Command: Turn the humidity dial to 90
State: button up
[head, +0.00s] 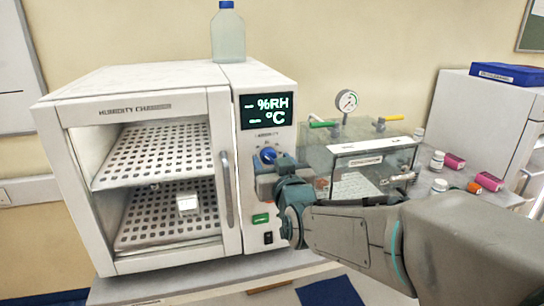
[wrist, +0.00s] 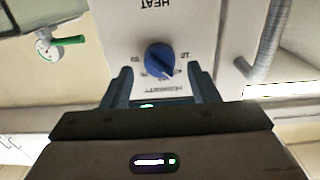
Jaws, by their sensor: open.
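The humidity dial is a blue knob (wrist: 158,58) on the white front panel of the humidity chamber (head: 90,85). In the wrist view, which is upside down, small scale marks and a blurred label surround it. I cannot read its setting surely. The knob also shows in the head view (head: 268,154), just above my gripper. My gripper (wrist: 159,74) is open, one finger on each side of the knob in the wrist view. I see no contact, and the gap in depth is unclear. The display (head: 267,110) shows dashes beside %RH and °C.
A green switch (head: 261,218) and a black switch (head: 268,238) sit below the dial. A chamber door handle (head: 227,189) stands to the left. A clear desiccator box (head: 365,150) with a gauge (head: 347,101) is close on the right. A bottle (head: 228,38) stands on top.

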jog(key=shift+x, duration=0.85)
jog(key=c, duration=0.9)
jog(key=shift+c, duration=0.2)
